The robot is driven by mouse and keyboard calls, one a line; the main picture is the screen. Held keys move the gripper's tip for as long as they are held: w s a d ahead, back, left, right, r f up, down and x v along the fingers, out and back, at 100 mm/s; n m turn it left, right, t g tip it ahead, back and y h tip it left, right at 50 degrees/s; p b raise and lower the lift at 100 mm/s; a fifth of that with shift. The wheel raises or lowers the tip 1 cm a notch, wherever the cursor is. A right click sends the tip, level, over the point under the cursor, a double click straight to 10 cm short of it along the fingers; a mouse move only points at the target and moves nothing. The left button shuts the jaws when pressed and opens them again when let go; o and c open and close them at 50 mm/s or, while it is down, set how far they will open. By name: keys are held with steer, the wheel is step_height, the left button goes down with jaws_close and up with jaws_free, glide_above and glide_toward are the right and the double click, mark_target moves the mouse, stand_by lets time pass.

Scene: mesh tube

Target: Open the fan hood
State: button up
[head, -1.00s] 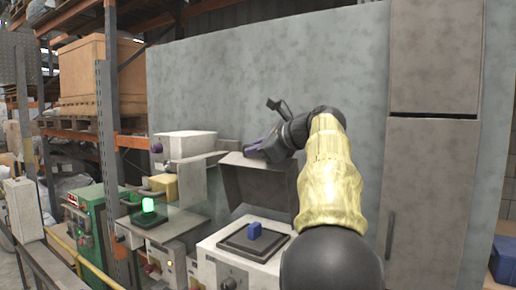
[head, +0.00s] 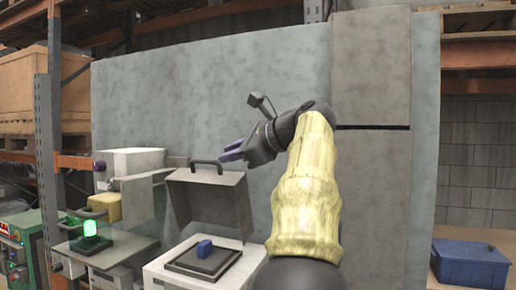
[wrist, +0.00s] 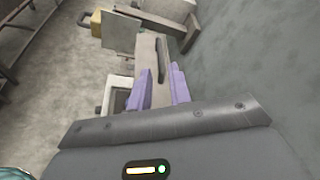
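The grey hood (head: 208,198) stands tilted up at the back of a white machine (head: 195,272), with its underside clear of the top. A dark handle (head: 207,166) sits on its upper edge. My gripper (head: 232,152) is up and right of that handle, apart from it in the head view. Its purple fingers (wrist: 160,80) are spread with nothing held. In the wrist view the dark handle (wrist: 161,60) shows beyond the fingertips, on the hood's grey face (wrist: 148,58). I take this hood as the fan hood; no fan is visible.
A blue block (head: 204,249) sits on the machine's dark plate (head: 225,262). Left of it are a glowing green lamp (head: 90,230), a yellow box (head: 107,207) and a white box (head: 135,160). A grey wall (head: 230,90) stands close behind. A blue bin (head: 470,264) lies right.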

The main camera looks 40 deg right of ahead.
steer(key=v, duration=0.7)
steer(key=shift+s, duration=0.15)
steer(key=shift+r, duration=0.1)
stand_by(0.3)
